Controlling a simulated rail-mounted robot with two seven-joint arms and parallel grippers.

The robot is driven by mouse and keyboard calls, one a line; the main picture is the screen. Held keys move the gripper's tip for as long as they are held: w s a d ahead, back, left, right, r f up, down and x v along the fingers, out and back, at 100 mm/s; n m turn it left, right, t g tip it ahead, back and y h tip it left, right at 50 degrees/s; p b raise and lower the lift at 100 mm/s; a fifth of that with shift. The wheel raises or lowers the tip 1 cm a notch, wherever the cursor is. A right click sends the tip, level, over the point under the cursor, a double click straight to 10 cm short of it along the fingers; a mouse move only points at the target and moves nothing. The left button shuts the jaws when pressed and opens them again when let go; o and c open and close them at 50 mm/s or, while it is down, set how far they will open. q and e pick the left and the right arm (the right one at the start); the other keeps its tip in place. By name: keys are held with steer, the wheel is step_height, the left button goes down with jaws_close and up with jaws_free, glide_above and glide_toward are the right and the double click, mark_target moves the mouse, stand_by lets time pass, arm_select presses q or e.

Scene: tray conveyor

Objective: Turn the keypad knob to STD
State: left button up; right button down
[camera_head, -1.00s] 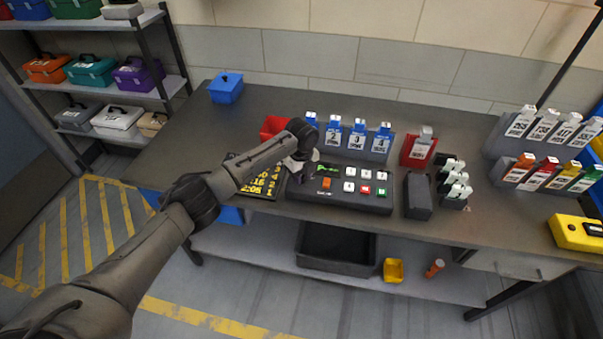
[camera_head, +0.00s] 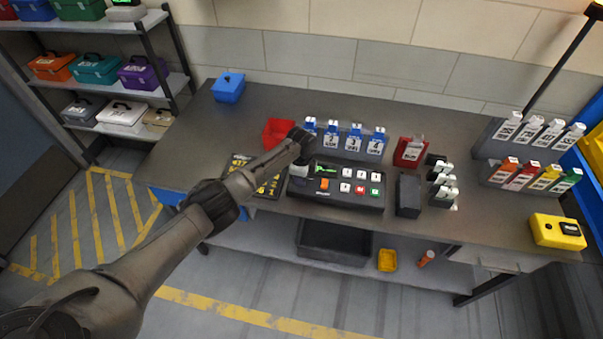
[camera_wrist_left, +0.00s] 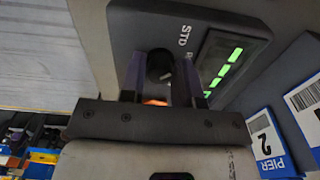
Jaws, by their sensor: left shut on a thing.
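The dark keypad (camera_head: 335,205) lies on the workbench, with a small green-lit display (camera_head: 326,169), an orange key (camera_head: 324,184) and white, red and green keys. My left gripper (camera_head: 297,171) is over its left end and hides the knob there. In the left wrist view the black round knob (camera_wrist_left: 160,66) sits between the two fingers of my left gripper (camera_wrist_left: 161,80), which is shut on it. The white STD label (camera_wrist_left: 184,36) is beside the knob, close to the display (camera_wrist_left: 222,68). A second label is mostly hidden by a finger. The knob's pointing direction cannot be told.
A red bin (camera_head: 278,133) stands behind the gripper, and a black-and-yellow board (camera_head: 268,188) lies left of the keypad. Blue-topped tag holders (camera_head: 352,140) stand behind the keypad. A dark box (camera_head: 408,196) is to its right.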

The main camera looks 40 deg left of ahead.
arm_select(q)
steer(key=shift+n, duration=0.4)
steer(key=o, duration=0.9)
step_height(320, 180, up, 14)
steer(key=p, duration=0.2)
steer(key=shift+f+p, duration=0.1)
steer(key=shift+p, duration=0.2)
stand_by(0.5)
